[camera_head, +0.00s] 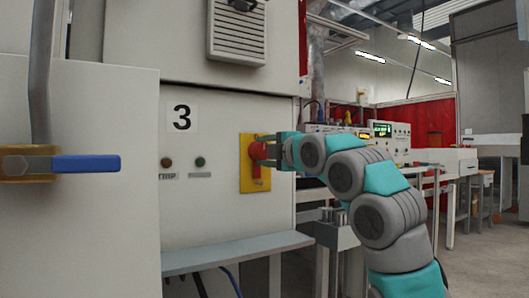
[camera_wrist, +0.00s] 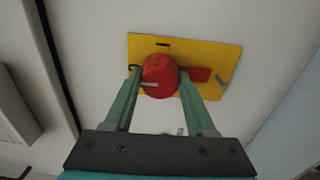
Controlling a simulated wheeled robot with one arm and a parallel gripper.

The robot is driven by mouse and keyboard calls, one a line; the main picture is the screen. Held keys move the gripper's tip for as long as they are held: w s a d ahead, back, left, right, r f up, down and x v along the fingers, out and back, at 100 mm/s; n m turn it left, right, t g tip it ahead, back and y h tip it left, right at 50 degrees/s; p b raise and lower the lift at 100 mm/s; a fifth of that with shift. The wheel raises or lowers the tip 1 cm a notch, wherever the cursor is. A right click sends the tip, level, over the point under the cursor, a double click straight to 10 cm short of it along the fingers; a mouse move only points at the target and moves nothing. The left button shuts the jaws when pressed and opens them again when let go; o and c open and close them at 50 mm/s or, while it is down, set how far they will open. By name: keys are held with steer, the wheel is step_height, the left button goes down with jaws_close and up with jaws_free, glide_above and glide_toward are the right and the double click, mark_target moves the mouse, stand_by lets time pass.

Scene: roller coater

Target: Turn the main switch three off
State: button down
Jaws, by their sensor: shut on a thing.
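In the wrist view the red knob (camera_wrist: 159,75) sits between the two green fingers of my gripper (camera_wrist: 160,88), on the yellow plate (camera_wrist: 210,53). A red handle part (camera_wrist: 200,74) sticks out to the right of the knob, partly behind the right finger. My gripper (camera_head: 268,153) is shut on the knob, reaching in from the right. The fingers hide part of the knob's sides.
A blue-handled lever (camera_head: 85,164) on a pipe stands at the near left. Two small buttons, red (camera_head: 167,162) and green (camera_head: 200,162), sit left of the switch. A grey ledge (camera_head: 235,251) juts out below it. Control boxes (camera_head: 392,140) stand behind my arm.

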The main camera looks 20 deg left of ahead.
steer(key=shift+c, duration=1.1)
jaws_free()
steer(key=shift+s, duration=0.1)
steer(key=b+v, duration=0.3)
steer(key=v, duration=0.4)
steer(key=shift+s+d, duration=0.25)
